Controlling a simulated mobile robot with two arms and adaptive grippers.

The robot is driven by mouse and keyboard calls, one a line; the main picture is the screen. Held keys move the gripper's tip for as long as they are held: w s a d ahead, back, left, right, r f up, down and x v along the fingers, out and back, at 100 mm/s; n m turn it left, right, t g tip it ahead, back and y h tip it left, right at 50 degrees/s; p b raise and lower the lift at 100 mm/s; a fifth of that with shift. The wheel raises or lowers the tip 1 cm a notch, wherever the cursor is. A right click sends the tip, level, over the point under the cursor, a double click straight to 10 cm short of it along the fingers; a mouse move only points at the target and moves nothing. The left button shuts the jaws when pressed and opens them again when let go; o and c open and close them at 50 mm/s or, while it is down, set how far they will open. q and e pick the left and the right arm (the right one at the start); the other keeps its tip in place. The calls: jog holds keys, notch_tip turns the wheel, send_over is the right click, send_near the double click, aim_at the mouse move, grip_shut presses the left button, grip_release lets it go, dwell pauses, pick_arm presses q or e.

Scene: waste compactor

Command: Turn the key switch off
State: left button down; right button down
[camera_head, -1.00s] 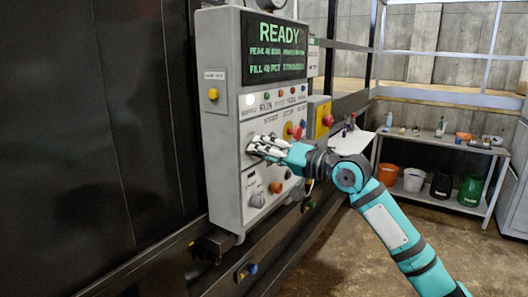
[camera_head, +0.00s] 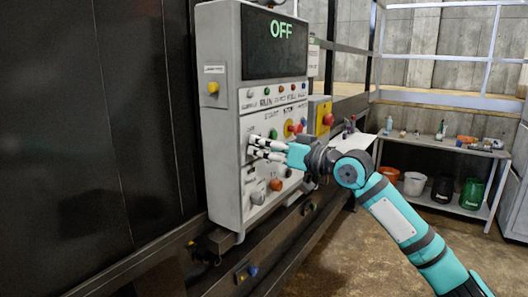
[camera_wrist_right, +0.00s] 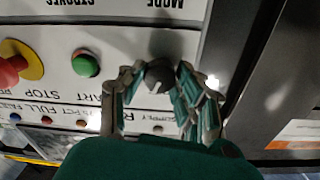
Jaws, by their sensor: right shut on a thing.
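The key switch (camera_wrist_right: 158,76) is a small dark round knob with a light mark, on the white face of the control panel (camera_head: 224,170). My right gripper (camera_wrist_right: 158,72) has its fingers on both sides of the switch and is shut on it. In the head view the right gripper (camera_head: 250,145) reaches the panel from the right, and its fingers hide most of the switch. The panel's screen (camera_head: 275,42) reads OFF in green letters. My left gripper is not in view.
A green button (camera_wrist_right: 86,63) and a red stop button on a yellow base (camera_wrist_right: 20,64) sit beside the switch. Lower on the panel are an orange knob (camera_head: 276,185) and a grey knob (camera_head: 257,197). A shelf table (camera_head: 440,147) with buckets stands at the right.

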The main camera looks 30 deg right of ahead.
jog(key=shift+n+b, duration=0.6)
jog(key=shift+n, duration=1.7)
jog(key=c, duration=0.9)
grip_release()
jog(key=shift+c, duration=0.2)
jog(key=shift+s+d+f, duration=0.15)
jog(key=shift+s+d, duration=0.05)
jog(key=shift+s, duration=0.15)
jog(key=v, duration=1.1)
jog(key=shift+s+d, duration=0.1)
